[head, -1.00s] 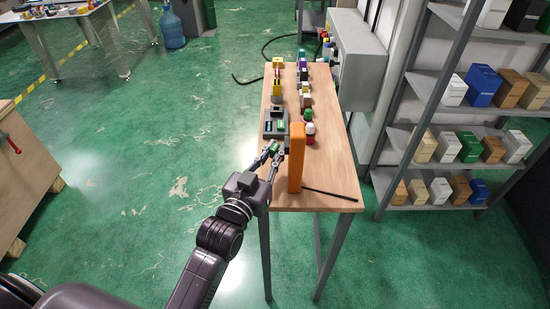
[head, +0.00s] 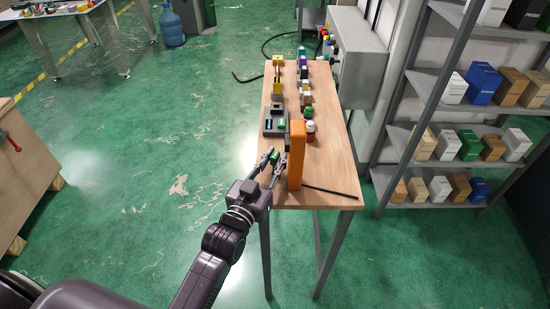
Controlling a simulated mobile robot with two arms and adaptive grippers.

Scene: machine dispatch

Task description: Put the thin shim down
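My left gripper (head: 274,159) is over the near left edge of the wooden table (head: 325,160), just left of a tall orange block. A small green piece (head: 274,155) shows between its fingertips and appears to be held there. It is too small in view to tell whether this is the thin shim, and the fingers partly hide it. I cannot tell whether it touches the table. My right gripper is not in view.
The orange block (head: 297,155) stands upright close to the gripper. A dark tray (head: 267,131) with a green part lies beyond. A thin black rod (head: 330,192) lies near the front edge.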

